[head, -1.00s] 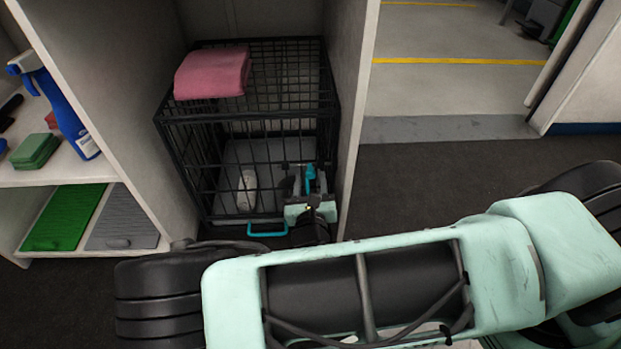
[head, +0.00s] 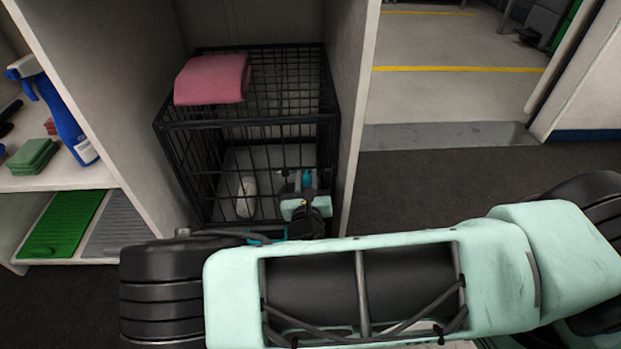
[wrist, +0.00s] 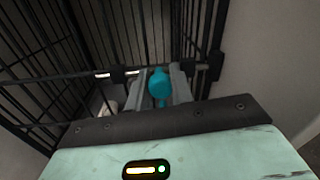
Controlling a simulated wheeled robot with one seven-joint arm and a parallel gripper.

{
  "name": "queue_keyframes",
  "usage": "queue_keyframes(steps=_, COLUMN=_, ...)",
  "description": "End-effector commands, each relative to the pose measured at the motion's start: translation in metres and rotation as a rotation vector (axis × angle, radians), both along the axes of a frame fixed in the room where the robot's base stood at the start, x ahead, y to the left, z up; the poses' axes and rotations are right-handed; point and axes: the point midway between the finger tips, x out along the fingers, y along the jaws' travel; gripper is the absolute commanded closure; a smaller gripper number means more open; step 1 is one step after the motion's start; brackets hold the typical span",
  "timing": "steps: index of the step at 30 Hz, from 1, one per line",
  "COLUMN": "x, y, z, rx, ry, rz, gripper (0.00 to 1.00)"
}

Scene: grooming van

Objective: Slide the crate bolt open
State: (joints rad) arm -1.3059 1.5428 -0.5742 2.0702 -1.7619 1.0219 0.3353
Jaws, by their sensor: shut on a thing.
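The black wire crate (head: 165,130) stands inside a pale cubby, its front facing me. A teal bolt knob (head: 307,178) is at the right of its front. In the wrist view the knob (wrist: 159,82) sits between my two grey fingers, which are shut on it. My gripper (head: 301,181) is upright in front of the crate's lower right. Bright metal pieces of the bolt (wrist: 133,72) show left of the fingers, beside a dark bracket (wrist: 117,75). The stretch of bolt behind the fingers is hidden.
A pink folded towel (head: 212,79) lies on the crate top. A white bottle-like thing (head: 246,197) is inside. The cubby's right wall (head: 357,110) is close beside my gripper. Shelves with a blue spray bottle (head: 66,125) stand left. Open floor (head: 450,180) lies right.

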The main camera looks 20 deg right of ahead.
Motion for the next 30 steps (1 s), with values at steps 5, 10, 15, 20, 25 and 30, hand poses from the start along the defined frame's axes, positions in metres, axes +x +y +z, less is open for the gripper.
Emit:
queue_keyframes(steps=5, x=0.008, y=0.024, z=0.002, rx=0.005, ry=0.001, rz=0.002, gripper=1.00)
queue_keyframes(steps=10, x=0.009, y=0.029, z=0.000, rx=0.002, ry=0.002, rz=0.003, gripper=1.00)
queue_keyframes(steps=15, x=0.009, y=0.030, z=0.000, rx=0.003, ry=0.002, rz=0.006, gripper=0.72)
queue_keyframes(steps=20, x=0.009, y=0.029, z=0.000, rx=0.003, ry=0.002, rz=0.004, gripper=0.56)
queue_keyframes(steps=25, x=0.008, y=0.028, z=0.000, rx=0.002, ry=0.002, rz=0.003, gripper=0.56)
queue_keyframes(steps=30, x=-0.002, y=0.033, z=0.002, rx=0.003, ry=0.004, rz=0.003, gripper=0.56)
